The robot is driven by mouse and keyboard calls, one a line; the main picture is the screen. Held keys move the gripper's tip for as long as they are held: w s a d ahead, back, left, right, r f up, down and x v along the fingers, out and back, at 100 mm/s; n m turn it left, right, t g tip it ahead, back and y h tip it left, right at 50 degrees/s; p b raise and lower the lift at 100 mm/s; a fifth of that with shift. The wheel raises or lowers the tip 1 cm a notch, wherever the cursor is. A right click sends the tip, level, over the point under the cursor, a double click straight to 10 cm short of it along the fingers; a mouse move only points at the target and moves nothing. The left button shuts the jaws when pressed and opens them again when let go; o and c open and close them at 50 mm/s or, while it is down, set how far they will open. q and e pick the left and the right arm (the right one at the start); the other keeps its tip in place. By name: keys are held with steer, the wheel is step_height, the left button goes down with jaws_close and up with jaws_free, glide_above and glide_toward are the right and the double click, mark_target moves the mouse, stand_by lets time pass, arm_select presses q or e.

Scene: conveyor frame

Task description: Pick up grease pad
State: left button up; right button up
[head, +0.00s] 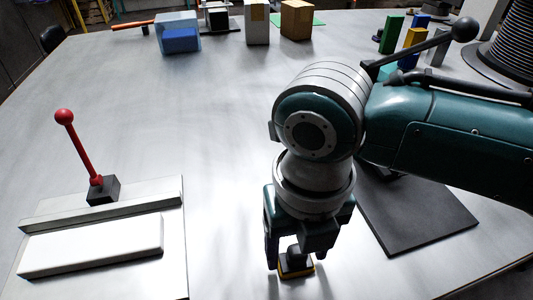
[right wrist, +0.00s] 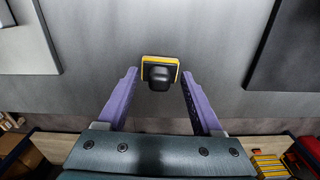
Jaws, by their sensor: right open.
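The grease pad is a small block with a yellow base and a black handle. In the head view the grease pad (head: 295,267) is on the grey table near the front edge, partly hidden by my right gripper (head: 293,255). In the right wrist view the pad (right wrist: 160,73) shows between and slightly beyond the purple fingertips of the open right gripper (right wrist: 158,78). A gap shows on both sides, so the fingers look apart from it. My left gripper is not in view.
A metal plate (head: 170,262) with a white block (head: 95,245) and red lever (head: 80,145) lies on the left. A dark flat plate (head: 425,222) lies right of the gripper. Boxes (head: 257,22) and coloured blocks (head: 391,34) stand at the back. The middle table is clear.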

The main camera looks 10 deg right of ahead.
mark_target(298, 250)
steer(key=c, duration=1)
steer(key=shift+o, duration=0.2)
steer(key=shift+r, duration=0.15)
step_height(298, 250, up, 20)
steer(key=p, duration=0.2)
steer(key=o, duration=0.8)
steer(key=c, duration=0.6)
